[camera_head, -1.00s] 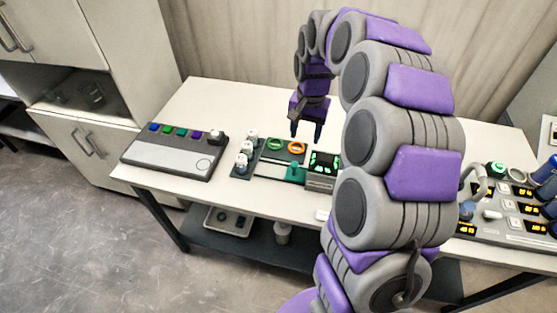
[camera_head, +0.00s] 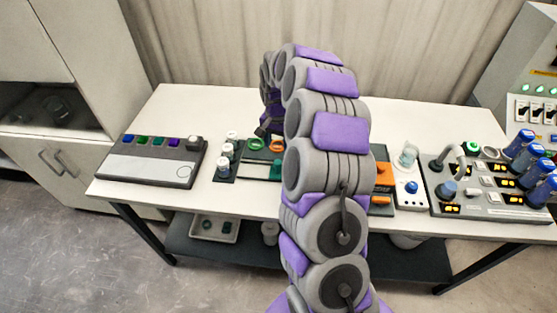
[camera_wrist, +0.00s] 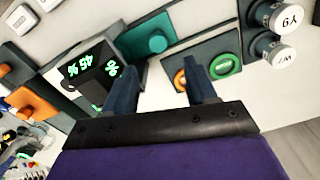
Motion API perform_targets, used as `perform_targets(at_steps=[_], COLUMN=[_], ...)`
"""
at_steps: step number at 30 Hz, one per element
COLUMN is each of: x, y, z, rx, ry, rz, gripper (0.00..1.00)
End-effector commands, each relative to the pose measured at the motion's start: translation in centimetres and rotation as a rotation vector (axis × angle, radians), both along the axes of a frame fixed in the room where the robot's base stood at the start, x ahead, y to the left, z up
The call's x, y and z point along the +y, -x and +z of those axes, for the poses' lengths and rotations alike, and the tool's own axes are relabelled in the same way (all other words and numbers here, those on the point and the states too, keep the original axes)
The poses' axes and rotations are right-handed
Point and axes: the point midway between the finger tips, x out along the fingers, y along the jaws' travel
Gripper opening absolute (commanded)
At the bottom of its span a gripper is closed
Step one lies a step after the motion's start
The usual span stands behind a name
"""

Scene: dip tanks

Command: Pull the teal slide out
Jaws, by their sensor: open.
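The teal slide (camera_wrist: 150,40) is a flat teal piece with a round teal knob, near the top middle of the wrist view, beside a dark display box. In the head view only a bit of teal (camera_head: 277,171) shows, beside my arm. My gripper (camera_wrist: 159,76) is open and empty, with its two dark fingers apart in the wrist view. The slide's knob appears beyond the fingers, not between them, and apart from them. In the head view the fingers are mostly hidden by my arm.
The display box (camera_wrist: 85,75) shows green digits close to the left finger. Green (camera_wrist: 226,64) and orange (camera_wrist: 181,81) rings and white-capped knobs (camera_wrist: 284,17) lie to the right. An orange slide (camera_wrist: 35,102) sits left. A grey button panel (camera_head: 150,160) stands at the table's left.

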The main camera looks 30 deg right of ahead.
Motion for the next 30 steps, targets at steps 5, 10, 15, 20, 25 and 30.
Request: perform_targets(at_steps=[5,10,15,20,25,30], x=[-0.4,-0.7,-0.6,-0.3,-0.2,-0.5], y=[0.2,0.1,0.1,0.1,0.1,0.1], z=[-4.1,-6.7,-8.1,-8.4,-8.4,-8.4], rx=[0.009,0.005,0.004,0.003,0.002,0.003], ry=[-0.008,-0.009,-0.008,-0.004,-0.002,-0.007], rz=[0.000,0.001,0.001,0.002,0.001,0.001], gripper=[0.56,0.56,0.56,0.56,0.56,0.44])
